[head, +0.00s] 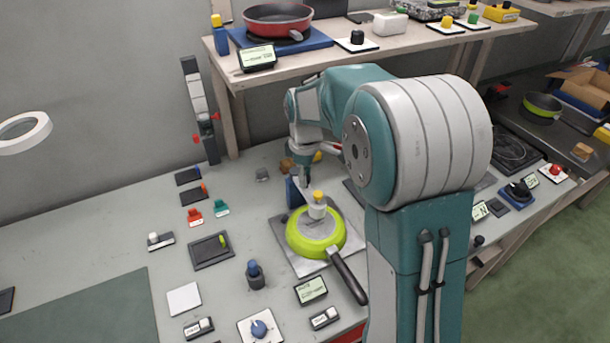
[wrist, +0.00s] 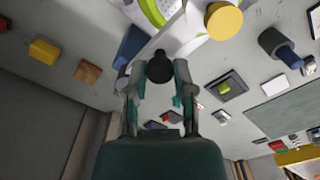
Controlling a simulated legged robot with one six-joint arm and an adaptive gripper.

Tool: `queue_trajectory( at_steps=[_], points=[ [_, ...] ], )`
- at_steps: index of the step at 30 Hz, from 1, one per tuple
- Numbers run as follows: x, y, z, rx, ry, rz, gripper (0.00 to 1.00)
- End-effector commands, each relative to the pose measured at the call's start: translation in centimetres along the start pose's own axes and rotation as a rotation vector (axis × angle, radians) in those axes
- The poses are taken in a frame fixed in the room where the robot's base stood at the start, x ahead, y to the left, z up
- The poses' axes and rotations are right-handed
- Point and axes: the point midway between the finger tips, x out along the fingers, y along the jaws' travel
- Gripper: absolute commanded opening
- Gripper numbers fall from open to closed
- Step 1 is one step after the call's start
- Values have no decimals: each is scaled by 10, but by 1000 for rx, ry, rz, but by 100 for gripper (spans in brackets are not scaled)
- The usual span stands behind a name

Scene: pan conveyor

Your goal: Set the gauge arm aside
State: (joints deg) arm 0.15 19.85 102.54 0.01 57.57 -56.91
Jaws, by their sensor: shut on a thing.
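A pale piece with a yellow top (head: 318,196) stands on the pan. A blue post (head: 293,193) stands just behind the pan. In the wrist view, a black knob (wrist: 160,67), seemingly the gauge arm's, sits between the fingertips of my gripper (wrist: 158,76). My gripper is shut on it. A grey bar beside the knob runs toward the pan (wrist: 158,10). My gripper's fingertips are small in the head view.
A shelf (head: 290,59) above the bench's back holds a red pan (head: 278,20). A blue knob (head: 254,272), a dark tray (head: 212,250) and small switches lie left of the pan. A green mat (head: 85,312) is bare at the front left.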

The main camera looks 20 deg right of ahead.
Motion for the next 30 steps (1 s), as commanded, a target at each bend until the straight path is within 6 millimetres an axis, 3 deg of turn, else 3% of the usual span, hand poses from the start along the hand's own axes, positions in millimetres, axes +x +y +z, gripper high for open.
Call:
queue_trajectory(
  at_steps=[11,30],
  points=[
    [2,7,7,-159,-2,-3,0],
    [2,40,18,-750,-2,-3,0]
  ],
)
